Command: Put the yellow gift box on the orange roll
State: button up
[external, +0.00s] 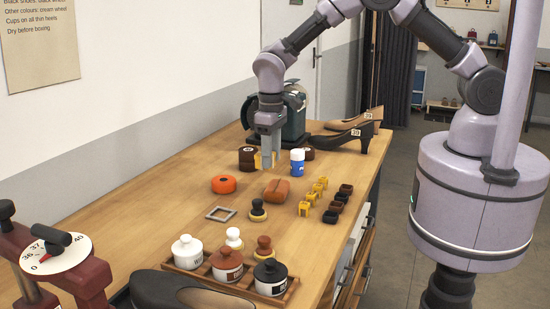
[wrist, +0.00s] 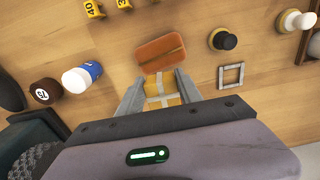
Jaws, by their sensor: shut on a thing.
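The yellow gift box (wrist: 163,93) with pale ribbon bands sits between my gripper's fingers in the wrist view. My gripper (external: 267,162) is shut on it and points down over the back part of the bench. In the external view the box (external: 258,161) shows partly, with the fingers covering the rest. I cannot tell whether it touches the bench. The orange roll (external: 223,184), a round ring with a dark centre, lies flat on the bench, in front and to the left of my gripper. The roll does not show in the wrist view.
An orange-brown block (external: 277,189) lies just in front of my gripper. A grey square frame (external: 221,214), a dark-and-tan knob (external: 258,211), a blue-white bottle (external: 297,162), a brown jar (external: 247,158) and yellow number markers (external: 311,196) stand around. A green machine (external: 293,115) is behind.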

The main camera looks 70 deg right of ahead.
jog(key=w, duration=0.4)
jog(key=w+a+f, duration=0.1)
jog(key=w, duration=0.3)
jog(key=w+a, duration=0.1)
jog(key=w, duration=0.3)
jog(key=shift+w+a+f, duration=0.1)
jog(key=shift+a+f, duration=0.1)
jog(key=shift+a, duration=0.05)
notch_tip(320, 180, down, 4)
jog(key=shift+r+b, duration=0.15)
jog(key=shift+b, duration=0.65)
jog(key=shift+r, duration=0.15)
jog(key=o, duration=1.3)
jog(key=shift+o, duration=0.2)
